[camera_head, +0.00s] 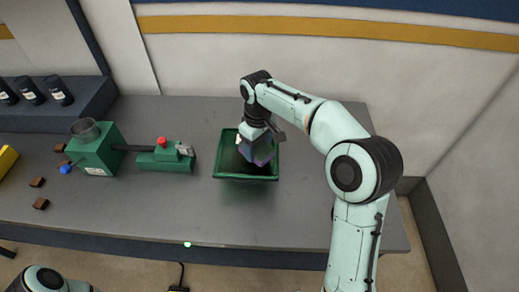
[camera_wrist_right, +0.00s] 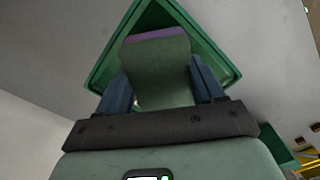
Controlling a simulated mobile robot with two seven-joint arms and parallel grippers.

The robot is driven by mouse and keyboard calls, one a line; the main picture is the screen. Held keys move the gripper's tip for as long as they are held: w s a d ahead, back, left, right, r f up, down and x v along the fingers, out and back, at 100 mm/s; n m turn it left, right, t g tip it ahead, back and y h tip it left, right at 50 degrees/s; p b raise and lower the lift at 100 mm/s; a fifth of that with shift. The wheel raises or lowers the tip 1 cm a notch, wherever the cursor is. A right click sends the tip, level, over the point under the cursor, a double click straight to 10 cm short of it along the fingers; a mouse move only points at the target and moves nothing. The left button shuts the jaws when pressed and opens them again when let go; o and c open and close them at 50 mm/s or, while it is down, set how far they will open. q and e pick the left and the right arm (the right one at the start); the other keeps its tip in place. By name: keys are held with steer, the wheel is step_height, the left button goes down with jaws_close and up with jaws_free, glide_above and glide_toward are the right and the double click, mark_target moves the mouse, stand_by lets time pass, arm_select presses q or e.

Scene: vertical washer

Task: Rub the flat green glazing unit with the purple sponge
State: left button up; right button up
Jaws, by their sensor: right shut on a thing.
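The green glazing unit (camera_head: 231,178) lies on the grey table as a rectangular green frame with a raised rim and a dark inside. It also fills the top of the right wrist view (camera_wrist_right: 226,66). My right gripper (camera_head: 261,145) is over the glazing unit, pointing down, shut on the sponge. The purple sponge (camera_head: 263,157) shows just below the gripper, within the rim's outline. In the right wrist view, the sponge (camera_wrist_right: 158,37) shows a purple edge beyond a grey-green block between the blue fingers. Whether it touches the inner face is hidden. My left gripper is not in view.
A green machine (camera_head: 93,148) with a grey bowl and a green fixture (camera_head: 166,157) with a red knob stand to the left. Several small brown blocks (camera_head: 41,203) lie at the far left. Dark canisters (camera_head: 58,90) stand on a shelf. The table right of the unit is clear.

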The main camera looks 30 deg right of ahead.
step_height(320, 180, up, 2)
steer(key=shift+r+p, duration=0.1)
steer(key=shift+p, duration=0.3)
steer(key=shift+s+r, duration=0.25)
steer(key=shift+r, duration=0.35)
steer(key=shift+w+r, duration=0.25)
steer(key=shift+r, duration=0.35)
steer(key=shift+s, duration=0.1)
